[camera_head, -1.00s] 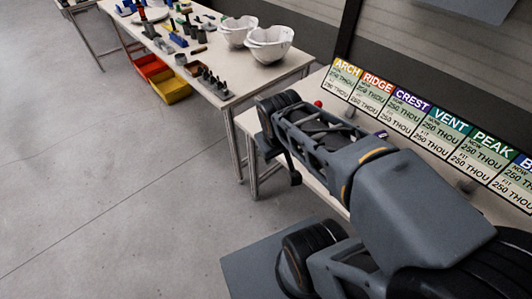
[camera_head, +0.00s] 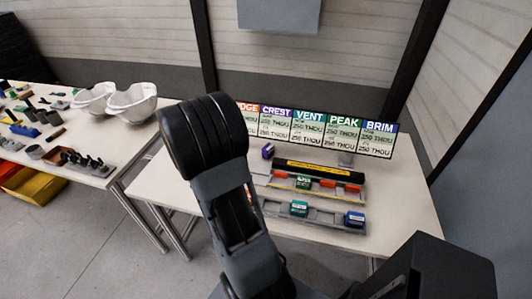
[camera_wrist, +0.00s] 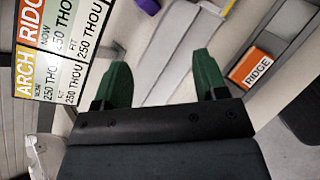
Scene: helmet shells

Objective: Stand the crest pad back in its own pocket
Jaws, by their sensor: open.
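A purple block (camera_head: 268,151), its colour matching the CREST sign, rests on the white table left of the grey rack (camera_head: 327,217). A purple piece (camera_wrist: 147,5) shows at the top edge of the wrist view, cut off by the frame. The rack has a row of pockets; I cannot tell which one is the crest pocket. My gripper (camera_wrist: 162,78) has two green fingers spread apart with nothing between them; the purple piece lies beyond them. In the head view my arm hides the gripper.
A green block (camera_head: 299,208) and a blue block (camera_head: 354,219) sit in the rack's front row. An orange RIDGE block (camera_wrist: 257,68) is right of my fingers. The sign board (camera_head: 328,130) stands behind. White helmet shells (camera_head: 133,101) are on the left table.

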